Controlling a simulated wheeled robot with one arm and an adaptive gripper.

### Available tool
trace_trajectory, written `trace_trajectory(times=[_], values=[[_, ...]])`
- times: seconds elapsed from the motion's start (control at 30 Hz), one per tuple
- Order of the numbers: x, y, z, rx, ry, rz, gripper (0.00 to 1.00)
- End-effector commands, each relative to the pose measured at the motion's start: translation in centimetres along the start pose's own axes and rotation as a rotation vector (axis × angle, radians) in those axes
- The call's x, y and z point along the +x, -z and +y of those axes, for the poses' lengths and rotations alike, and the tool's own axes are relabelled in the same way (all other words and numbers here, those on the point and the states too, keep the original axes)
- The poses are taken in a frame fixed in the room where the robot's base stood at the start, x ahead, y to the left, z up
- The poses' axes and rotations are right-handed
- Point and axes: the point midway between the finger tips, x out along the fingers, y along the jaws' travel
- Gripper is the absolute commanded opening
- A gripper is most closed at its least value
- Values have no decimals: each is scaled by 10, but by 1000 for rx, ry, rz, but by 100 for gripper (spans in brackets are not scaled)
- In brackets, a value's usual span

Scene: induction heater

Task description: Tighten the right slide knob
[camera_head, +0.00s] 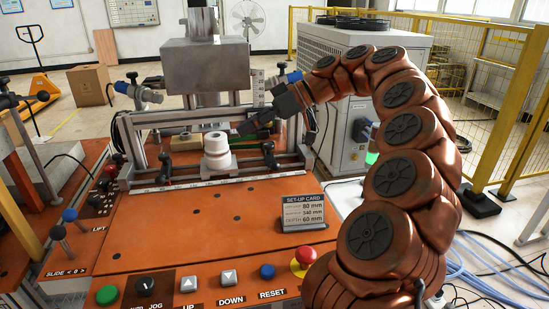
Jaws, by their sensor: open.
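My gripper (252,125) is dark grey and open, at the end of my copper-coloured arm, which arches over from the right. It points down and left, in front of the fixture's right side and below the grey block. A black knob (268,150) stands on the right part of the fixture's front rail, a little below and right of the fingers. It looks apart from the gripper, though depth is hard to judge. A similar black knob (164,161) stands at the left of the rail. Whether either knob is tight cannot be told.
A white stepped cylinder (217,152) stands between the knobs. A grey block (206,66) hangs above it. A set-up card (303,212) and a red emergency button (304,257) stand at the right of the orange table (160,225). The table's middle is clear.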

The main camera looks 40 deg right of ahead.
Motion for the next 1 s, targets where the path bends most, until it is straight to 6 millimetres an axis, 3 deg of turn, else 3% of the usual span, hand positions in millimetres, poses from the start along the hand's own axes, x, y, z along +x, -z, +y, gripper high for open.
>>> trace_trajectory(times=[0.03,0.2,0.43,0.67,1.0], values=[[-10,-23,24,-17,-34,36,54],[-50,-67,74,-87,-139,117,54],[-79,-100,99,-137,-214,150,54],[-73,-100,103,-143,-222,154,54],[-35,-94,109,-142,-217,154,54]])
